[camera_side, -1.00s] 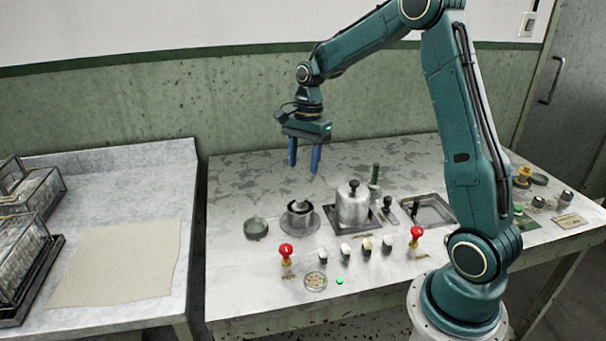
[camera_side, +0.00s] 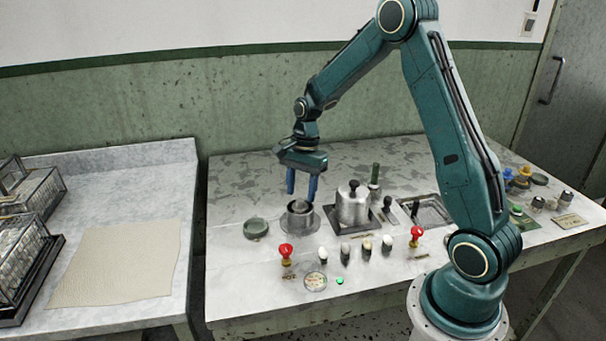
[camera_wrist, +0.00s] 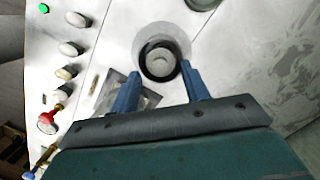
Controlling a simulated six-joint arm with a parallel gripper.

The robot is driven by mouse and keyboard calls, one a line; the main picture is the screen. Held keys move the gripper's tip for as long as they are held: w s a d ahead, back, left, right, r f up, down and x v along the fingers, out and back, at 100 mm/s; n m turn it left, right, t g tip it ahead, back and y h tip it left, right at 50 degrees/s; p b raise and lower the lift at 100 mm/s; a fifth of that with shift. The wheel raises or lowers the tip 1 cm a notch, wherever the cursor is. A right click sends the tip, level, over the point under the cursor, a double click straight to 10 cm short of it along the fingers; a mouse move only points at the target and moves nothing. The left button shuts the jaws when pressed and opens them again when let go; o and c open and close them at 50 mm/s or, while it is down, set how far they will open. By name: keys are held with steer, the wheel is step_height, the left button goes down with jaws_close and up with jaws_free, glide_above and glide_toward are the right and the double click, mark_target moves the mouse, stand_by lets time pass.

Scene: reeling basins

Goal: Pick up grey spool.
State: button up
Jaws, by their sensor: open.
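My gripper (camera_side: 302,196) is open and points down, with its blue fingers just above a round metal basin (camera_side: 299,226) in the side view. In the wrist view the two fingertips of my gripper (camera_wrist: 161,68) flank the near side of this basin (camera_wrist: 178,42), and a pale round thing (camera_wrist: 160,63) shows inside its dark ring. Nothing is between the fingers that I can make out. Small grey pieces (camera_side: 566,198) stand at the table's right end; one may be the grey spool, but I cannot tell for sure.
A lidded metal pot (camera_side: 352,207) stands close right of the basin, a shallow dish (camera_side: 255,228) to its left. Red knobs (camera_side: 286,252) and several pale rounded pieces (camera_side: 365,249) line the front. Blue (camera_side: 508,178) and yellow (camera_side: 522,178) pieces stand far right. The table's back left is clear.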

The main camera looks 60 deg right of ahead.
mark_target(300, 207)
steer(key=shift+a+f, duration=0.2)
steer(key=shift+f, duration=0.95)
jaws_close()
